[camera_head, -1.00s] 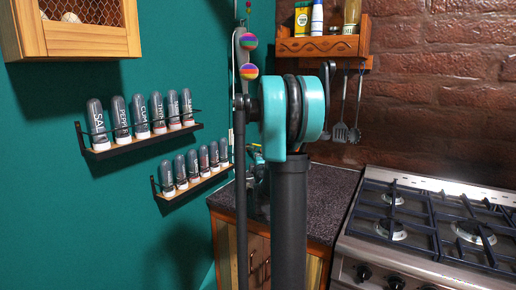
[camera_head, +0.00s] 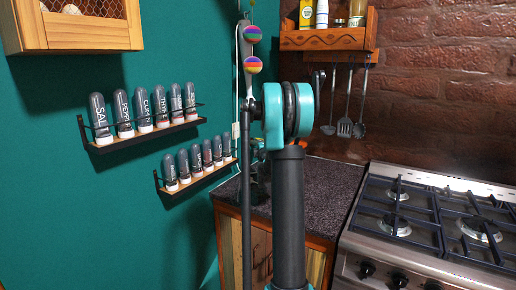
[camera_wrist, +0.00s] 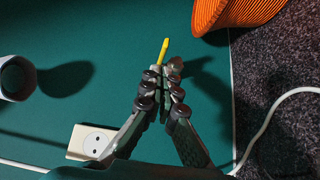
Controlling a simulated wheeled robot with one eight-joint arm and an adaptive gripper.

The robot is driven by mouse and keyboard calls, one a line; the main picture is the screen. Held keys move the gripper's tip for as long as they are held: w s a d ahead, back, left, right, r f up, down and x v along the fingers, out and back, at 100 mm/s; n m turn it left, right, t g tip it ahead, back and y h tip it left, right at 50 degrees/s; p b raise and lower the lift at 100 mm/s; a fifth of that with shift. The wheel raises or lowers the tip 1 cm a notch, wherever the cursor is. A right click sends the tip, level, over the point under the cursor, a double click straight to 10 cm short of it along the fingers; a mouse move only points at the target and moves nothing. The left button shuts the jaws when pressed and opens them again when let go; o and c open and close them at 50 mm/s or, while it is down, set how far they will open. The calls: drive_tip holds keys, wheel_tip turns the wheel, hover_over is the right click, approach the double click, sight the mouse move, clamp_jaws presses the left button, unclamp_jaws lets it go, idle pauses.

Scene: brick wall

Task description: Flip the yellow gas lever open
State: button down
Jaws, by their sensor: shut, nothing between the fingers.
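The yellow lever (camera_wrist: 164,50) shows in the wrist view as a small thin yellow bar, upper middle, against the teal wall. Its lower end meets my fingertips in the picture. I cannot tell whether they touch it or are just in front of it. My gripper (camera_wrist: 163,72) is shut and empty, its fingertips together just below the lever. The lever's mount or pipe is not clear behind the fingers. In the head view my own arm stands in front of that wall corner, and I cannot make out the lever there.
A white wall socket (camera_wrist: 92,142) is lower left of my fingers. A white cylindrical thing (camera_wrist: 16,78) is at left, an orange ribbed thing (camera_wrist: 232,12) at upper right. A white cable (camera_wrist: 262,125) crosses the dark counter (camera_head: 325,190). The stove (camera_head: 430,235) stands at right, spice racks (camera_head: 150,137) at left.

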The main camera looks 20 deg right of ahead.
drive_tip(key=shift+w+d, duration=0.4)
drive_tip(key=shift+d, duration=0.2)
drive_tip(key=shift+d, duration=0.1)
drive_tip(key=shift+w+d, duration=0.3)
drive_tip(key=shift+d, duration=0.45)
